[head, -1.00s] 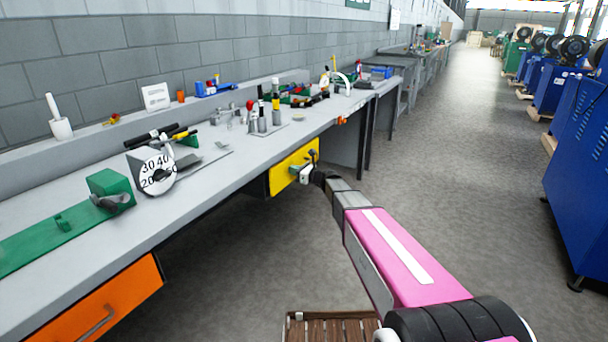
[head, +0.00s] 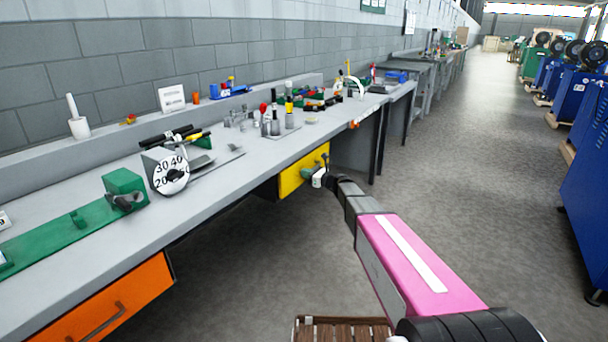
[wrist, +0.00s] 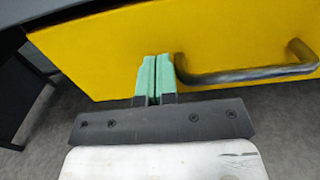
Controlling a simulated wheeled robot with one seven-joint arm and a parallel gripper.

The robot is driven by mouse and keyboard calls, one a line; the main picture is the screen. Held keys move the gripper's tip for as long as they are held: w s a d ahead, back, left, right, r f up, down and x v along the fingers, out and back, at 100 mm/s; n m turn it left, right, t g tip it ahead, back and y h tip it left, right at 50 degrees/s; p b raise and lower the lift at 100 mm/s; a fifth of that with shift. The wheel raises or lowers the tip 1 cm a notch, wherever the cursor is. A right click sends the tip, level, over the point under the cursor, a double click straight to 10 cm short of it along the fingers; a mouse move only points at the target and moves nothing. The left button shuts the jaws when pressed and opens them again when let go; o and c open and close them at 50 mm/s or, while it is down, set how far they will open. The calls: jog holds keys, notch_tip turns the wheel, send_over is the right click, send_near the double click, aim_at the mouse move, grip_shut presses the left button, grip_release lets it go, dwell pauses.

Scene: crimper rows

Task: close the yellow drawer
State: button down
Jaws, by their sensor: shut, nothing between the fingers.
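The yellow drawer (head: 302,172) is under the grey workbench, at the middle of the head view. Its yellow front (wrist: 130,45) fills the upper part of the wrist view. Its dark bar handle (wrist: 245,74) is at the right there. My gripper (wrist: 154,72) is shut and empty, with its green fingertips against or very close to the drawer front, just left of the handle's left end. Contact itself is hard to tell. In the head view my gripper (head: 309,174) is at the drawer's front. How far the drawer stands out is unclear.
The grey workbench (head: 215,185) carries a green fixture (head: 123,187), a dial gauge (head: 170,174) and several tools. An orange drawer (head: 115,300) is at the near left. Blue machines (head: 590,190) line the right. The floor aisle between is clear.

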jog(key=v, duration=1.2)
jog(key=s+d+f+n+g+h, duration=0.1)
jog(key=s+f+n+g+h, duration=0.2)
jog(key=s+f+n, duration=0.4)
jog(key=s+d+f+n+g+h, duration=0.1)
jog(key=s+f+n+g+h, duration=0.15)
jog(key=s+n, duration=0.55)
jog(key=s+d+f+n+g+h, duration=0.1)
jog(key=s+d+n+h, duration=0.3)
jog(key=s, duration=0.4)
jog(key=s+d+f+n+g+h, duration=0.2)
jog(key=s+d+n+h, duration=0.3)
jog(key=s+d+h, duration=0.1)
jog(key=shift+s+d, duration=0.8)
jog(key=shift+s, duration=0.4)
jog(key=shift+g, duration=0.25)
